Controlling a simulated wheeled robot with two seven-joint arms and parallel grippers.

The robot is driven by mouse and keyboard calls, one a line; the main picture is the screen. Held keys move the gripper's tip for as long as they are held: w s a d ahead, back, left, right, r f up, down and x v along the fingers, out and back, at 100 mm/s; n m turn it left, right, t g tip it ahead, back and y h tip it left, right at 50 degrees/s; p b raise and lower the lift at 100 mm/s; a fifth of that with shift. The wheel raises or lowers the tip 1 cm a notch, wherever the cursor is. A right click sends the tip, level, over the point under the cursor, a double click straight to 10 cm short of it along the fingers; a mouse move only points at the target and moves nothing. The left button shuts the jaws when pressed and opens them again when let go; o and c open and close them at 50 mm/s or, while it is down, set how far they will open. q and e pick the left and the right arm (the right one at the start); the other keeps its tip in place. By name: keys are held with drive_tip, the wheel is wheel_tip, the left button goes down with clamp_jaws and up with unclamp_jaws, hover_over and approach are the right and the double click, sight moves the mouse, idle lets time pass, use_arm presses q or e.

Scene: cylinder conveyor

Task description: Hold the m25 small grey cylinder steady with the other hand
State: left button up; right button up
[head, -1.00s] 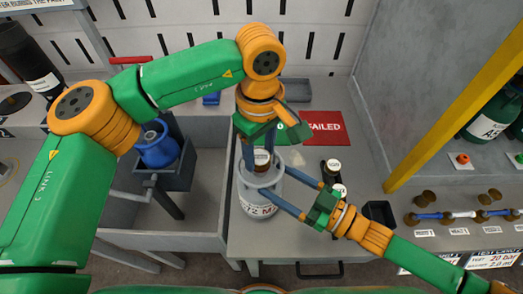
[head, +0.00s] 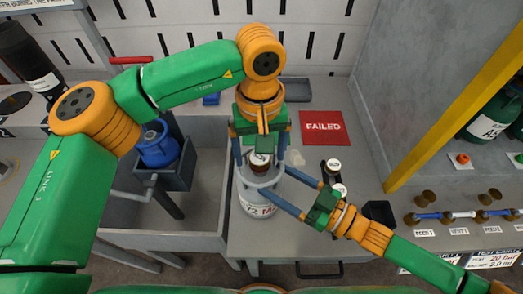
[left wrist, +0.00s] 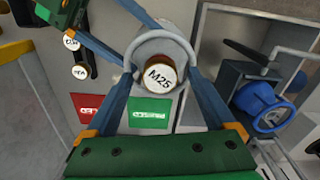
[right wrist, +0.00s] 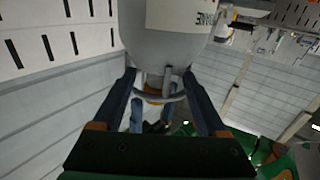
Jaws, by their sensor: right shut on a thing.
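The small grey M25 cylinder (head: 257,208) stands upright on the grey worktop, with a brown, white-topped M25 cap (left wrist: 161,76) inside its grey collar ring. My right gripper (head: 272,179) comes in from the right and is shut on the cylinder at its collar. The right wrist view shows the cylinder's pale body (right wrist: 172,25) between those fingers. My left gripper (head: 259,166) points down from above, its fingers spread on either side of the cap and collar. In the left wrist view these fingers (left wrist: 159,78) stand apart; whether they touch the collar is unclear.
A red FAILED plate (head: 322,127) lies behind the cylinder at right; a green plate (left wrist: 148,113) lies beside it. Small capped pieces (head: 334,166) and a black tray (head: 380,213) are to the right. A blue cylinder (head: 157,147) stands in a grey holder at left.

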use_arm(q)
drive_tip(key=shift+f, duration=0.1)
use_arm(e)
drive_tip(key=shift+s+f, duration=0.1)
drive_tip(key=shift+f, duration=0.3)
